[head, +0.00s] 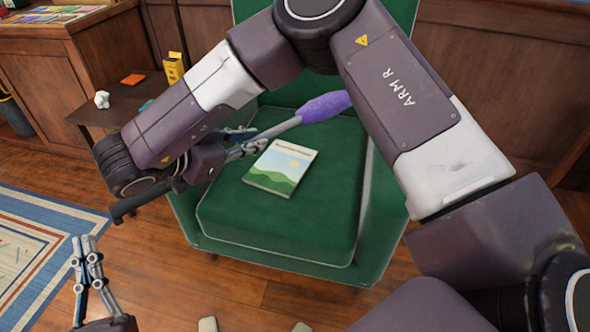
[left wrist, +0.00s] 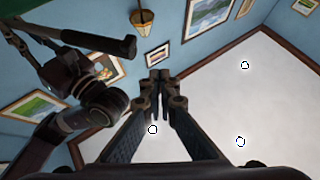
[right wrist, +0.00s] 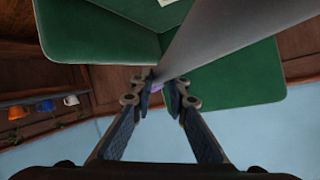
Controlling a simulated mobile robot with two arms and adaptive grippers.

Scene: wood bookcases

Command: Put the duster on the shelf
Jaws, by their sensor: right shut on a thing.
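The duster has a fluffy purple head (head: 325,106), a grey shaft and a dark handle (head: 145,203). My right gripper (head: 256,139) is shut on the duster's shaft, which slants above the seat of the green armchair. In the right wrist view the grey shaft (right wrist: 215,35) crosses close in front of the fingers (right wrist: 158,88). The dark handle end also shows in the left wrist view (left wrist: 95,42). My left gripper (head: 88,245) is empty and shut, low at the left; its fingertips are together in the left wrist view (left wrist: 167,76). Which shelf is meant is unclear.
A book (head: 280,167) lies on the green armchair (head: 290,222). A low wooden side table (head: 120,112) holds a yellow box (head: 173,68), an orange item and a white figurine. A wooden cabinet (head: 95,50) stands behind. A shelf with mugs (right wrist: 30,98) shows in the right wrist view.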

